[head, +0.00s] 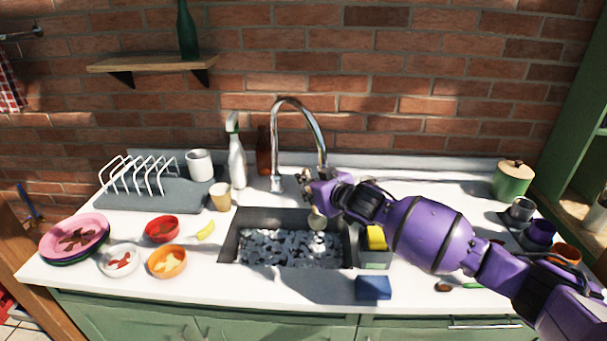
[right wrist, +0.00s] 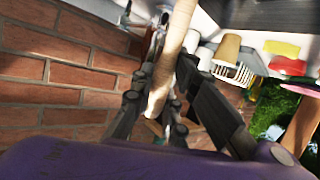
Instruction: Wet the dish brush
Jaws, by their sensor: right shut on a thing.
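My right gripper (head: 313,187) is at the tap's spout, over the back right of the sink. It is shut on the dish brush, whose pale round head (head: 317,220) shows just below the fingers, over the sink. In the right wrist view the brush's light wooden handle (right wrist: 176,50) runs between the two dark fingers. The sink (head: 228,235) holds rippled, shiny water (head: 285,247). I cannot tell whether the brush head touches the water. The chrome tap (head: 275,135) arches over the sink; no stream shows from it. My left gripper is out of view.
A grey caddy with a yellow sponge (head: 376,238) stands right of the sink, and a blue sponge (head: 373,288) lies in front. A spray bottle (head: 237,155) and brown bottle (head: 263,150) stand behind. Bowls, plates and a dish rack (head: 150,193) fill the left.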

